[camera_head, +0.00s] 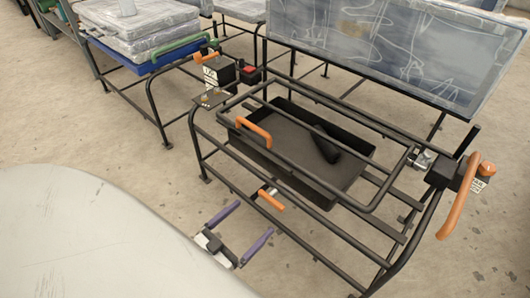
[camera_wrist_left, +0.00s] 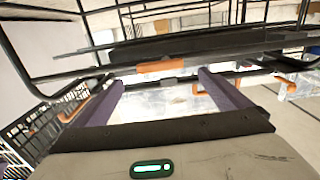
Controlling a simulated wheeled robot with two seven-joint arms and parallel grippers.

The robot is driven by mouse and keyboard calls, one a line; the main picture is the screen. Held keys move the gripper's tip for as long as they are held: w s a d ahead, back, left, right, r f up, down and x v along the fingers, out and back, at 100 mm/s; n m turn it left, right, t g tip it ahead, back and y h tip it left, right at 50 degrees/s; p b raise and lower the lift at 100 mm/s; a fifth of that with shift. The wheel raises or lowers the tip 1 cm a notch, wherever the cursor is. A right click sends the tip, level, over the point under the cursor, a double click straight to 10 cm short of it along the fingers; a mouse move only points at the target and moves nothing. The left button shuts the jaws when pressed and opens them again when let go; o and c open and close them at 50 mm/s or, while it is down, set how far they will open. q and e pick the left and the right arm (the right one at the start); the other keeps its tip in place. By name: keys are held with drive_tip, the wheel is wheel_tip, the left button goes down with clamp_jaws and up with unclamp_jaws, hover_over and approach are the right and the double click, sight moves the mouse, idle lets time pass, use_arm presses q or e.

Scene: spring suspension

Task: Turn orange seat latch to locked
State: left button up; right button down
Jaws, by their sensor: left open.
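The orange seat latch (camera_head: 270,200) is a short orange lever on a metal pivot at the near rail of the black tubular seat frame (camera_head: 330,226). In the left wrist view the orange latch (camera_wrist_left: 162,65) lies ahead, roughly between the fingertips. My left gripper (camera_head: 255,216) has two purple fingers spread wide, with nothing between them. It is just in front of the latch and seems apart from it; the exact gap is hard to judge. The fingers also show in the left wrist view (camera_wrist_left: 160,79). My right gripper is not seen.
A black tray (camera_head: 345,178) sits inside the frame. Orange handles stand at the frame's left (camera_head: 254,132) and right end (camera_head: 459,196). Behind are a wrapped seat back (camera_head: 400,45) and a seat with a blue tray (camera_head: 150,62).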

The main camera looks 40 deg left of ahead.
sight(269, 202)
use_arm(q)
drive_tip(key=w, duration=0.2)
drive_tip(key=w+b, duration=0.1)
drive_tip(key=w, duration=0.3)
drive_tip(key=shift+d, duration=0.25)
drive_tip(key=shift+w, duration=0.65)
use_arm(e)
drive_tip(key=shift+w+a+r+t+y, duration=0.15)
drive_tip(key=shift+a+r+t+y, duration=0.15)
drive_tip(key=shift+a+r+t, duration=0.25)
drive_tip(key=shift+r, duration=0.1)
use_arm(q)
drive_tip(key=c, duration=1)
drive_tip(key=shift+c, duration=0.2)
